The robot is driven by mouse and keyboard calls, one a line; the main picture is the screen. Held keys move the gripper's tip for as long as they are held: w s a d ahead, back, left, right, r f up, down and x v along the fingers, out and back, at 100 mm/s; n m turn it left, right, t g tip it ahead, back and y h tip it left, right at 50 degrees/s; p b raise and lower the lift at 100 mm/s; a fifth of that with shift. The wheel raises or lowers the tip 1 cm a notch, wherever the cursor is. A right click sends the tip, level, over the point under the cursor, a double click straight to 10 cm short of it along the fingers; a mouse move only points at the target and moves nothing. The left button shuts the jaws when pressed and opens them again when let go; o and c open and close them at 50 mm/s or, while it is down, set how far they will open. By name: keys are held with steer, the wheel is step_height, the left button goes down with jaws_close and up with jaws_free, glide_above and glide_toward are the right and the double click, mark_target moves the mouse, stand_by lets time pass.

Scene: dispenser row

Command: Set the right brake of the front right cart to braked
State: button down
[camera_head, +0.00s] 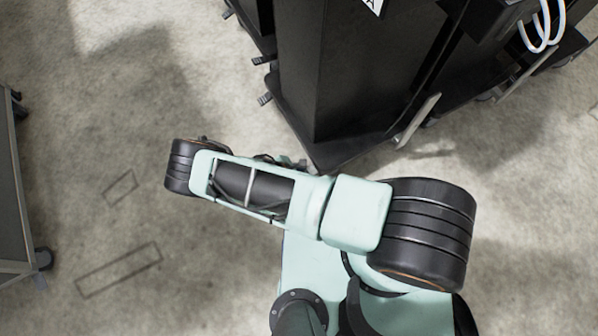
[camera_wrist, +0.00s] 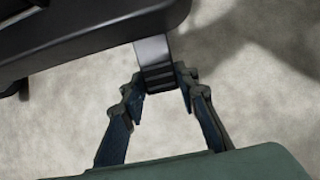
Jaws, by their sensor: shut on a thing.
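A dark brake pedal (camera_wrist: 153,52) with a ridged end sticks out from under the black base of a cart (camera_wrist: 75,40) in the wrist view. My gripper (camera_wrist: 160,84) has its fingers on either side of the pedal's ridged end and is shut on it. In the head view the tall black cart (camera_head: 345,70) stands just beyond my arm, its near corner close to my forearm. My gripper is mostly hidden behind my forearm there, and the held pedal does not show clearly. I cannot tell the pedal's setting from its tilt.
Two small ridged pedals (camera_head: 264,98) stick out at the black cart's left side. A metal bar (camera_head: 418,120) and white hoses (camera_head: 543,28) are at the right. A grey cart (camera_head: 12,190) stands at the far left, with clear concrete floor (camera_head: 95,140) between.

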steer(key=shift+f, duration=0.1)
stand_by(0.6)
steer(key=c, duration=1.5)
jaws_free()
steer(key=v, duration=1.2)
steer(key=shift+s+a, duration=0.1)
steer(key=shift+s, duration=0.05)
